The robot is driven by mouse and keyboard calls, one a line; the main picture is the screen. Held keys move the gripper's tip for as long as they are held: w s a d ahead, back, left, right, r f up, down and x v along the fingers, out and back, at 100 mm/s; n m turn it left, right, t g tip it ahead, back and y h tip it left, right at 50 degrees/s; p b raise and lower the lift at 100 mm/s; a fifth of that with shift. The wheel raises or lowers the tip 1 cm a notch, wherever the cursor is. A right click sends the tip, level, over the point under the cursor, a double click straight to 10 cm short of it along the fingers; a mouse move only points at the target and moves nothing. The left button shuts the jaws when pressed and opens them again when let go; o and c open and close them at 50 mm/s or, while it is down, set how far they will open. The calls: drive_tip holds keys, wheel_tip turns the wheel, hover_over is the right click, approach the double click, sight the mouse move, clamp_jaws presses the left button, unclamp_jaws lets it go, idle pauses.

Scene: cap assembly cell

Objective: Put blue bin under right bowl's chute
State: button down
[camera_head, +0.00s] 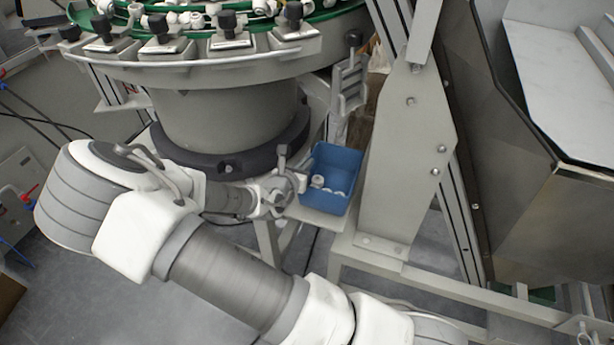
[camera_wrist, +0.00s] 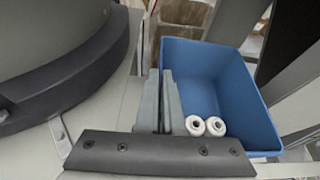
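The blue bin (camera_head: 333,165) stands upright on a light shelf below the grey metal chute (camera_head: 350,82) at the right side of the bowl (camera_head: 230,50). A few white caps lie inside it. In the wrist view the blue bin (camera_wrist: 235,85) fills the right half, with two white caps (camera_wrist: 205,126) near its front wall. My gripper (camera_head: 288,182) is at the bin's left side. In the wrist view my gripper's fingers (camera_wrist: 162,75) are close together, one on each side of the bin's left wall, and appear shut on it. Their contact is partly hidden.
A grey upright post (camera_head: 405,150) stands just right of the bin. The bowl's dark round base (camera_head: 230,155) is close on the left. A steel hopper (camera_head: 545,190) is farther right. Open floor (camera_head: 150,310) lies at the lower left.

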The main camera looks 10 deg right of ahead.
wheel_tip(320, 180, down, 3)
drive_tip(key=shift+f+b, duration=0.1)
drive_tip(key=shift+b, duration=0.55)
drive_tip(key=c, duration=1.4)
unclamp_jaws()
drive_tip(key=shift+c, duration=0.2)
drive_tip(key=o, duration=0.4)
